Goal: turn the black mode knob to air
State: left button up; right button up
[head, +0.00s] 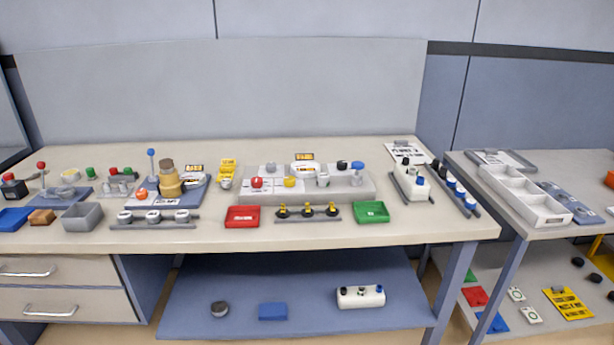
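A long grey panel (325,193) sits at the middle of the workbench. A small dark knob-like part (342,165) stands at its back right, beside a blue part (357,166). A white unit (410,183) with several dark parts on top stands near the bench's right end. I cannot tell which dark part is the black mode knob, and no "air" marking is legible at this size. Neither of my grippers is in view.
A red tray (243,217) and a green tray (371,212) lie in front of the panel, with a rack (307,212) of black-and-yellow parts between them. A lever unit (165,195) stands left. The bench's front strip (330,236) is clear.

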aim_at(342, 166)
jog(key=i+l+z, duration=0.25)
jog(key=i, duration=0.2)
jog(key=i+l+z, duration=0.3)
jog(key=i, duration=0.15)
